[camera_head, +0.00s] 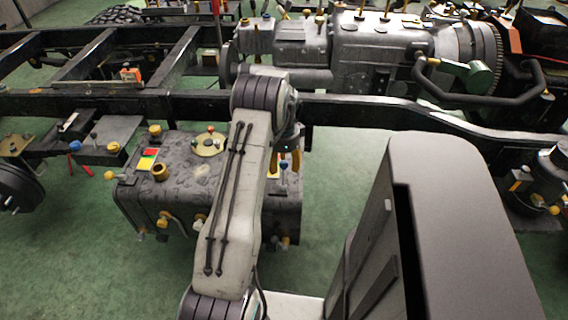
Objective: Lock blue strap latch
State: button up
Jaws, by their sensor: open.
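A small blue part (284,166), which may be the blue strap latch, shows at the right end of the dark tank (150,196). My gripper (286,160), with yellow-orange fingers, points down right by it. The fingers are apart, and the blue part shows between or just behind them. I cannot tell whether they touch it. My own arm covers the middle of the tank and part of its right end, so most of the strap and latch area is hidden.
A long dark frame rail (370,112) runs behind the tank. A grey gearbox (375,48) lies beyond it. At left, a bracket (110,135) carries a blue knob (74,146) and red handles (87,170). Green floor (340,175) is clear right of the tank.

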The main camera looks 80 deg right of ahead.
grip_shut()
dwell(0.5)
jog(key=shift+w, duration=0.1)
